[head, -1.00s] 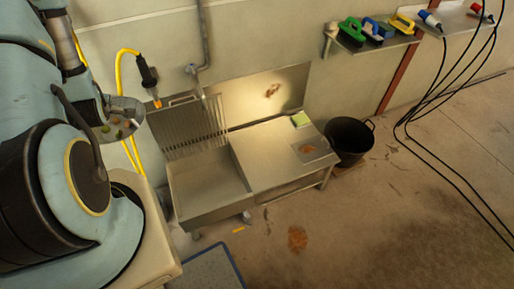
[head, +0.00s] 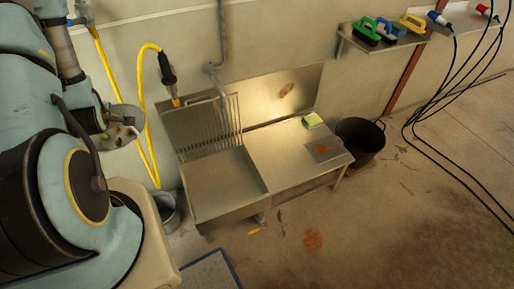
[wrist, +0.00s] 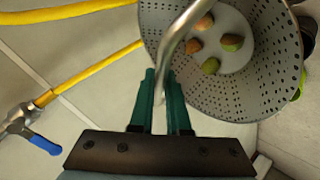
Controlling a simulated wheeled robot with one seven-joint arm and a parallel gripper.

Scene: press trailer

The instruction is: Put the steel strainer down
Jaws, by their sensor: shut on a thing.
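The steel strainer (wrist: 235,50) is a perforated metal bowl with a bent rod handle, and several small green and reddish-brown pieces lie in it. My gripper (wrist: 163,85) is shut on the handle, its green fingers on either side of the rod. In the head view the strainer (head: 124,132) hangs in the air beside my arm, left of the sink. My fingers are hidden by the arm there.
A steel sink (head: 222,185) with an upright rack (head: 215,125) joins a flat steel worktop (head: 290,155) bearing a yellow-green pad (head: 313,120). A black bucket (head: 362,135) stands at right. A yellow hose (head: 142,95) hangs by the wall. A shelf (head: 375,43) holds brushes.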

